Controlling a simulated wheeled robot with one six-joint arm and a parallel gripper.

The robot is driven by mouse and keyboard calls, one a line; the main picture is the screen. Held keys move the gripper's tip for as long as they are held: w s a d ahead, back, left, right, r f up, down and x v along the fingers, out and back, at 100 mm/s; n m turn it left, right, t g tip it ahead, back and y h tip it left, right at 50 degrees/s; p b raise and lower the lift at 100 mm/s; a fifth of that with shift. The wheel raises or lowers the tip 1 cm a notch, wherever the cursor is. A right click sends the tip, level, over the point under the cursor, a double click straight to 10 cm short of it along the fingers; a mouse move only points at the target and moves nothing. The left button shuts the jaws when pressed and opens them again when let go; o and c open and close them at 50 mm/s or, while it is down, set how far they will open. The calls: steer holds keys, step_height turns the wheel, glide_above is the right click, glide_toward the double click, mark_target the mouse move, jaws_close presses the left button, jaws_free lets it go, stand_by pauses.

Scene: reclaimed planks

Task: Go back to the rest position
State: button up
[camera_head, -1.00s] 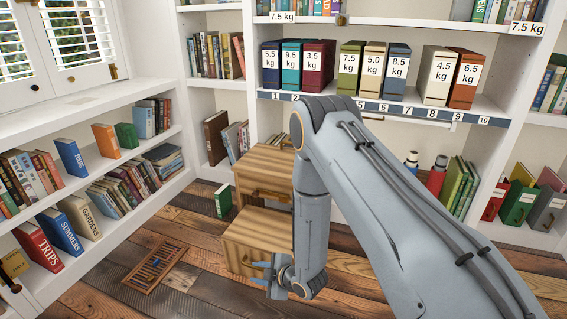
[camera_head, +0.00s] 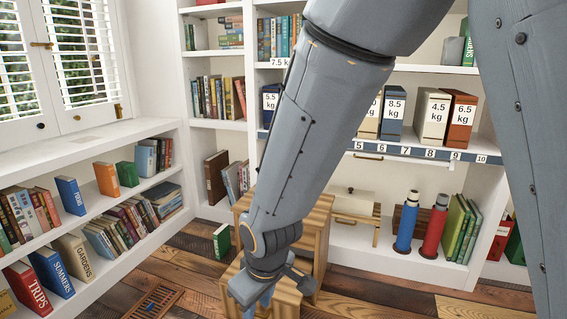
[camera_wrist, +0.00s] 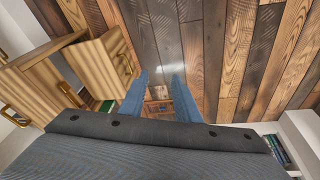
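My gripper (camera_head: 262,306) is low in the head view, in front of the wooden cabinet (camera_head: 318,225). In the wrist view my gripper (camera_wrist: 160,82) shows two blue fingers standing apart, with floor visible between them and nothing held. My arm is stretched down and forward across the middle of the head view, hiding part of the cabinet and the middle of the shelf with weight-labelled binders.
The wooden cabinet also shows in the wrist view (camera_wrist: 88,68), left of the fingers, with a part jutting out. A green book (camera_head: 222,241) stands on the plank floor beside it. A floor grille (camera_head: 155,301) lies left. Shelves (camera_head: 160,180) line the wall.

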steer(key=s+d+r+m+g, duration=0.1)
steer(key=s+d+r+m, duration=0.1)
steer(key=s+r, duration=0.35)
steer(key=s+d+r+m+g, duration=0.1)
steer(key=s+d+r+g, duration=0.1)
steer(key=s, duration=0.7)
steer(key=d+r+m+p, duration=0.3)
steer(key=d+r+p, duration=0.7)
steer(key=r+p, duration=0.3)
steer(key=d+r+m+h+p, duration=0.1)
steer(key=d+r+m+p, duration=0.3)
steer(key=d+r+p, duration=0.7)
step_height(320, 180, up, 2)
steer(key=p, duration=0.5)
steer(key=shift+r+h+p, duration=0.2)
steer(key=shift+h+p, duration=0.1)
